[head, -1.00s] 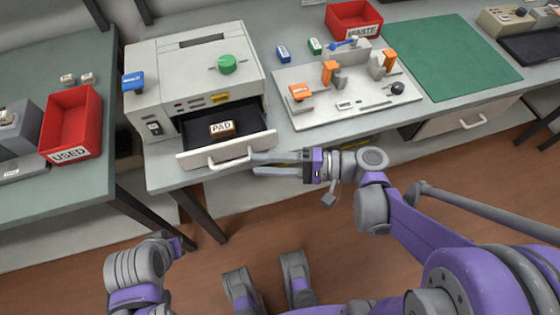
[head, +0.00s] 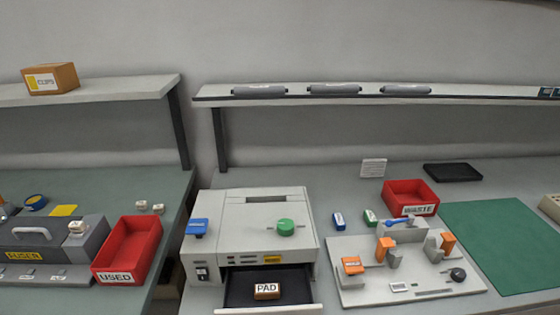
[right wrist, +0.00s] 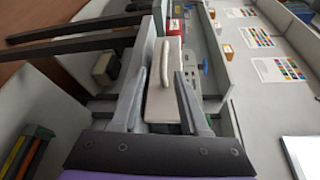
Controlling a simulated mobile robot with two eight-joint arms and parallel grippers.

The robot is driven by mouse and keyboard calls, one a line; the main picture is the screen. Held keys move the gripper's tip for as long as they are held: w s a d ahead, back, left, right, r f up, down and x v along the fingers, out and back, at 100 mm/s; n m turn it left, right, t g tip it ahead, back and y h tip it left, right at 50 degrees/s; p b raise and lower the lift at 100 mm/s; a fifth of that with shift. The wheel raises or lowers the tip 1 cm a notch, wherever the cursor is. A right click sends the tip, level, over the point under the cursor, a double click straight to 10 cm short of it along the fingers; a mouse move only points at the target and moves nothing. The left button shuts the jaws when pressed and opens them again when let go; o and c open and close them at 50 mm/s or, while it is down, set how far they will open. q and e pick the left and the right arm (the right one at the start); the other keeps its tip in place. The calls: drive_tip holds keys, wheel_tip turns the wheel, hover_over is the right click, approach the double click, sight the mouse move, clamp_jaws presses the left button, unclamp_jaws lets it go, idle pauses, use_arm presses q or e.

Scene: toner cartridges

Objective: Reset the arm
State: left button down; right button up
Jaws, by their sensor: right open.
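My right gripper (right wrist: 160,92) is open in the right wrist view. A pale drawer front with a bar handle (right wrist: 164,64) shows between its fingers; I cannot tell how far beyond the fingertips it is, and no grip on it shows. In the head view neither gripper is in sight. The grey printer (head: 252,215) stands in the middle with its drawer (head: 240,292) pulled out. A block marked PAD (head: 267,291) is in the drawer. My left gripper is in no current view.
A red USED bin (head: 128,246) stands left of the printer. To the right are a fixture board (head: 436,293) with orange clamps, a red WASTE bin (head: 409,190) and a green mat (head: 500,240). A shelf (head: 460,97) with grey rolls runs above.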

drive_tip(key=s+a+f+n+g+h, duration=0.1)
drive_tip(key=s+f+n+g+h, duration=0.2)
drive_tip(key=f+h, duration=0.5)
drive_tip(key=s+d+f+n+t+h, duration=0.1)
drive_tip(key=s+d+f+n+h, duration=0.2)
drive_tip(key=d+h, duration=0.45)
use_arm(q)
wheel_tip(320, 180, up, 16)
drive_tip(key=w+p, duration=0.2)
drive_tip(key=p, duration=1.2)
drive_tip(key=shift+t, duration=0.3)
use_arm(e)
wheel_tip(320, 180, up, 17)
drive_tip(key=w+d+t, duration=0.1)
drive_tip(key=w, duration=0.1)
drive_tip(key=shift+d+f+n, duration=0.15)
drive_tip(key=shift+n, duration=0.15)
use_arm(q)
drive_tip(key=shift+s+f, duration=0.1)
use_arm(e)
drive_tip(key=shift+s, duration=0.2)
drive_tip(key=shift+w, duration=0.1)
